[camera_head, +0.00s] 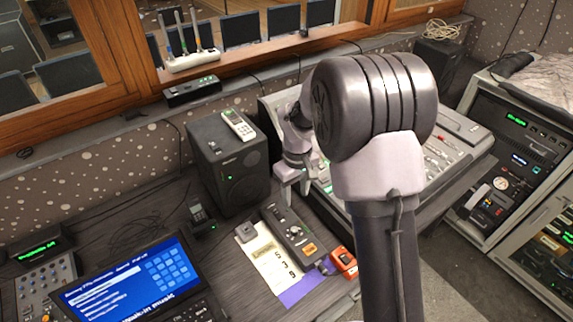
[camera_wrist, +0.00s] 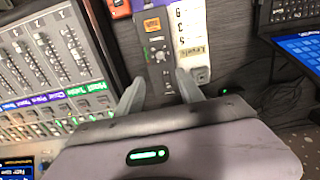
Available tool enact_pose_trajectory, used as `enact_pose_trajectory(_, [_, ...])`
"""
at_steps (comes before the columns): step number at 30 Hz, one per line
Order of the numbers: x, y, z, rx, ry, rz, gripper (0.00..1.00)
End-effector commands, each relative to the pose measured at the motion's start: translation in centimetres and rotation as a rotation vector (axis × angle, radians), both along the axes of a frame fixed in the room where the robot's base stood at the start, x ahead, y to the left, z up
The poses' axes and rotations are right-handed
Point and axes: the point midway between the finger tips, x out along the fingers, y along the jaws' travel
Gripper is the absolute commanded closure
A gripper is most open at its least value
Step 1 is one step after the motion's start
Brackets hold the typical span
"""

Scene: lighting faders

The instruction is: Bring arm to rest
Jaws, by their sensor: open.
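My gripper (camera_head: 292,180) is open and empty, between the black speaker and the mixing console (camera_head: 432,172). Its two fingers point down over the desk, beside the small fader box (camera_head: 290,235). In the wrist view, the open fingertips of my gripper (camera_wrist: 160,85) lie on either side of the near end of the fader box (camera_wrist: 153,45). I cannot tell how high above it they are. The large dark joint and pale link of my own arm fill the middle of the head view and hide much of the console.
A black speaker (camera_head: 230,160) with a white remote (camera_head: 239,124) on top stands left of my gripper. A labelled strip (camera_head: 262,255), a red-orange box (camera_head: 343,262) and a lit blue screen (camera_head: 135,285) are on the desk. Equipment racks (camera_head: 515,150) stand at right.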

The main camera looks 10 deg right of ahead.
Motion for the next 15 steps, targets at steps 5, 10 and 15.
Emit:
enact_pose_trajectory(5, [-0.8,0.2,2.2,0.011,-0.036,-0.047,0.55])
enact_pose_trajectory(10, [-8.1,1.5,11.0,0.095,-0.197,-0.310,0.55])
enact_pose_trajectory(15, [-18.4,2.9,14.4,0.237,-0.341,-0.583,0.55])
